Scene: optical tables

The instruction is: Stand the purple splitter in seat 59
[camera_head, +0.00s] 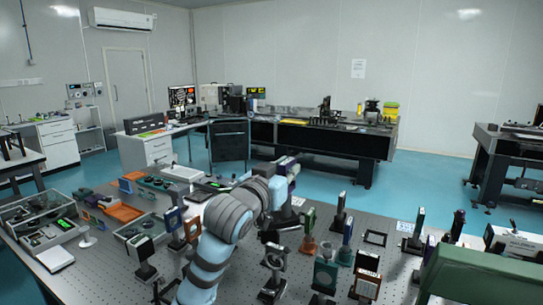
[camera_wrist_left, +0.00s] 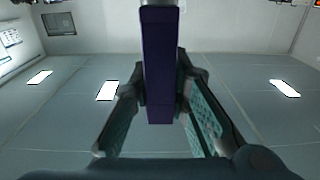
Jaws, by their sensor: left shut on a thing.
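The purple splitter (camera_wrist_left: 158,45) is a long, dark purple block between the two teal-padded fingers of my left gripper (camera_wrist_left: 160,80) in the left wrist view. The gripper is shut on it. In the head view my left gripper (camera_head: 284,172) is raised over the far part of the optical table, partly hidden by its own arm. A bit of purple, the splitter (camera_head: 290,163), shows at its tip. I cannot read any seat number, so I cannot tell which seat is 59. My right gripper is not in view.
The perforated optical table (camera_head: 330,211) carries several upright optics mounts. Orange trays (camera_head: 124,213) and instruments crowd the left side. A large green object (camera_head: 480,275) fills the lower right corner.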

